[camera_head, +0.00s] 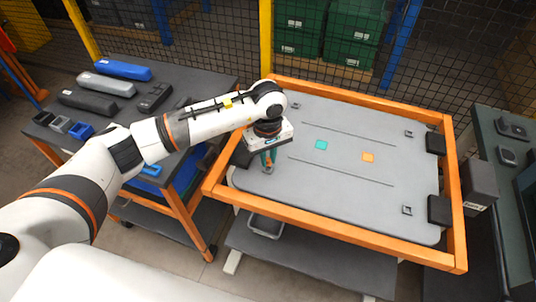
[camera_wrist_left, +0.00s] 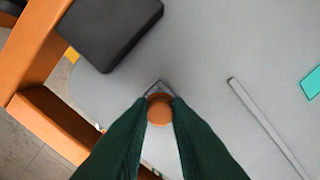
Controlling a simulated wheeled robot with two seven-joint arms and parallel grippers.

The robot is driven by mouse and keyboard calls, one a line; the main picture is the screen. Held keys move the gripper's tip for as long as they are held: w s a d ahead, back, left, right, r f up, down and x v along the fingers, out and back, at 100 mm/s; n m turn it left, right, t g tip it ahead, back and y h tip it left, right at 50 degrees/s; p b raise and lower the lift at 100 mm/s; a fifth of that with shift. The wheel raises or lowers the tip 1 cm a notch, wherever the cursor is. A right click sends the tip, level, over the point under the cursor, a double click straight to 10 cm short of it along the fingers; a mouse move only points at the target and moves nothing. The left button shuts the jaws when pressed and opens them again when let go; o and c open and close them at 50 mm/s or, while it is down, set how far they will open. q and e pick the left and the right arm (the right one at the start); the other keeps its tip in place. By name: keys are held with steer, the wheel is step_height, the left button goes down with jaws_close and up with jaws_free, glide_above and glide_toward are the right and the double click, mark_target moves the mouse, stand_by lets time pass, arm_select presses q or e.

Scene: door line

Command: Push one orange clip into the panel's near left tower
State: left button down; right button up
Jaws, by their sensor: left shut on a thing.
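The grey panel (camera_head: 330,201) lies flat in an orange frame. My left gripper (camera_head: 268,168) is over the panel's near left part and points down. In the left wrist view my left gripper (camera_wrist_left: 159,108) is shut on a round orange clip (camera_wrist_left: 160,112). The near left tower (camera_wrist_left: 157,87) shows only as a small dark corner edge just beyond the clip; the clip and fingers hide the rest. I cannot tell whether the clip touches it. Other small towers stand at the far left (camera_head: 295,105), far right (camera_head: 408,133) and near right (camera_head: 407,210). My right gripper is not in view.
The orange frame (camera_head: 330,255) borders the panel, with black clamp blocks (camera_head: 439,210) on its right side and one (camera_wrist_left: 112,30) beside my left gripper. A side table at the left holds blue and grey parts (camera_head: 124,70) and small bins (camera_head: 80,131). Teal (camera_head: 321,145) and orange (camera_head: 368,157) squares mark the panel's middle.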

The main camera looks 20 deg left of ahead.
arm_select(q)
steer(key=shift+b, duration=0.4)
stand_by(0.8)
steer(key=shift+f+b, duration=0.45)
steer(key=shift+b, duration=0.25)
stand_by(0.7)
steer(key=shift+s+f+b, duration=0.1)
steer(key=shift+f+b, duration=0.75)
steer(key=shift+f, duration=0.1)
stand_by(0.4)
steer(key=c, duration=1.3)
jaws_free()
